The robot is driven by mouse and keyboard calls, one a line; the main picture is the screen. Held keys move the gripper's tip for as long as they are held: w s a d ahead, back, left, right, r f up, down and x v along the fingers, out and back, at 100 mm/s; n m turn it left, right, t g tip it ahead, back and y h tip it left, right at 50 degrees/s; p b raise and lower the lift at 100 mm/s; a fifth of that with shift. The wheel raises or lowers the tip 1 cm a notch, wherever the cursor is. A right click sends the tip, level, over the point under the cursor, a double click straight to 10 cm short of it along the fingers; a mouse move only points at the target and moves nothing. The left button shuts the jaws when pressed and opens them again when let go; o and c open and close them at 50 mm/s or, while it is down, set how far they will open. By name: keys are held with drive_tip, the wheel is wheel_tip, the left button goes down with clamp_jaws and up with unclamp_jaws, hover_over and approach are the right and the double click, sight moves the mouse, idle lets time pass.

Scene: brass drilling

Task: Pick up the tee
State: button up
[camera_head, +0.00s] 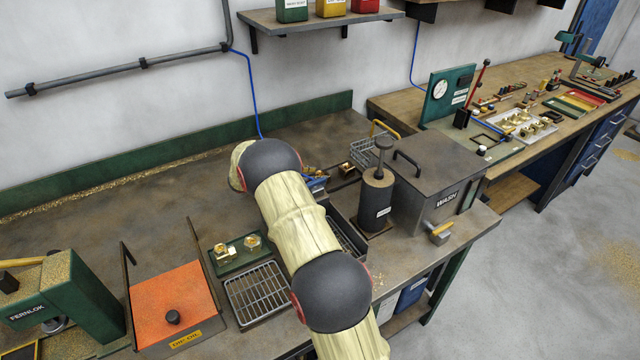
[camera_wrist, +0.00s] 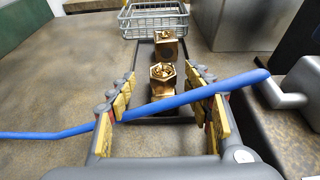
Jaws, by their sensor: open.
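In the wrist view, my gripper (camera_wrist: 160,100) is open, with yellow-padded fingers on the left and right. A brass fitting (camera_wrist: 163,80) with a hex top stands between and just beyond the fingers, apart from both. A second, blockier brass fitting (camera_wrist: 167,46) stands behind it. I cannot tell for sure which one is the tee. In the head view, a brass piece (camera_head: 347,167) shows beside the wire basket, and my arm hides most of the gripper area.
A blue rod or hose (camera_wrist: 190,95) crosses the wrist view in front of the fittings. A wire basket (camera_wrist: 153,18) stands behind them. In the head view, the grey wash tank (camera_head: 420,185) and a dark cylinder (camera_head: 376,203) stand right of my arm. Bare bench (camera_head: 150,195) lies left.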

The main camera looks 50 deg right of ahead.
drive_tip(key=b+x, duration=0.2)
drive_tip(key=x, duration=0.4)
drive_tip(key=shift+s+d+b, duration=0.15)
drive_tip(key=shift+d+b, duration=0.15)
drive_tip(key=shift+d, duration=0.05)
drive_tip(key=shift+r, duration=0.1)
drive_tip(key=shift+c, duration=0.8)
drive_tip(key=c, duration=1.1)
clamp_jaws()
